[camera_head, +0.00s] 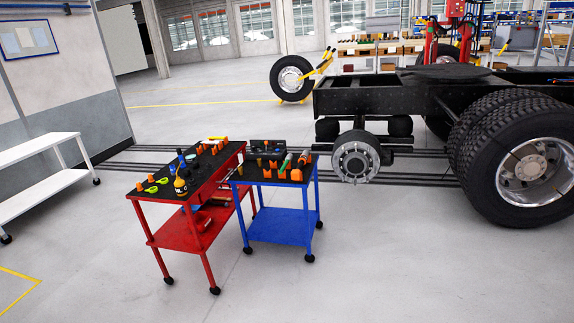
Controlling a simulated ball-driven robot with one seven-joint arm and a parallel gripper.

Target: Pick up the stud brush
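Two tool carts stand near the centre-left of the view. The items are small at this distance, and I cannot tell which one is the stud brush. My gripper is not in view.
A truck chassis with a bare wheel hub (357,163) and large tyres (515,155) stands at the right. A white bench (48,147) is at the left. A wheel (291,78) rests by a yellow stand behind. The floor in front of the carts is clear.

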